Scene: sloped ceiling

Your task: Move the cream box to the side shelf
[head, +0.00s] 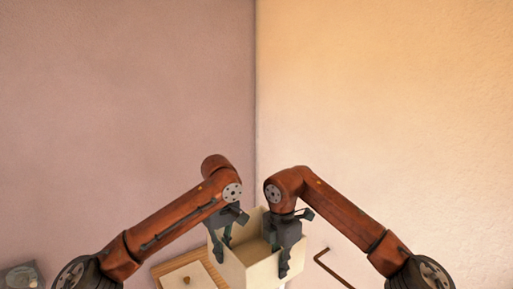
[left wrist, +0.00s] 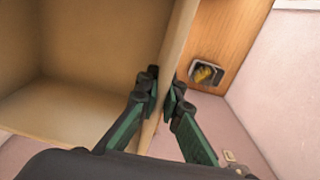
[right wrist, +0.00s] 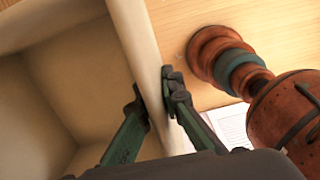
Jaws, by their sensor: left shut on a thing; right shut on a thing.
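The cream box (head: 262,273) is open at the top and stands upright low in the middle of the head view, below the corner of the walls. My left gripper (head: 222,248) is shut on its left wall, one finger inside and one outside. My right gripper (head: 284,264) is shut on its right wall in the same way. The pinched walls also show in the left wrist view (left wrist: 174,45) and the right wrist view (right wrist: 140,40). The visible inside is empty. The box's underside is hidden, so I cannot tell what it rests on. No side shelf is clearly identifiable.
A wooden surface (head: 165,268) with a pale knobbed panel lies left of the box. A brown bar (head: 330,267) is at right. The left wrist view shows a small metal tray (left wrist: 207,74) on wood. The right wrist view shows a reddish turned object (right wrist: 215,50) and printed paper (right wrist: 232,125).

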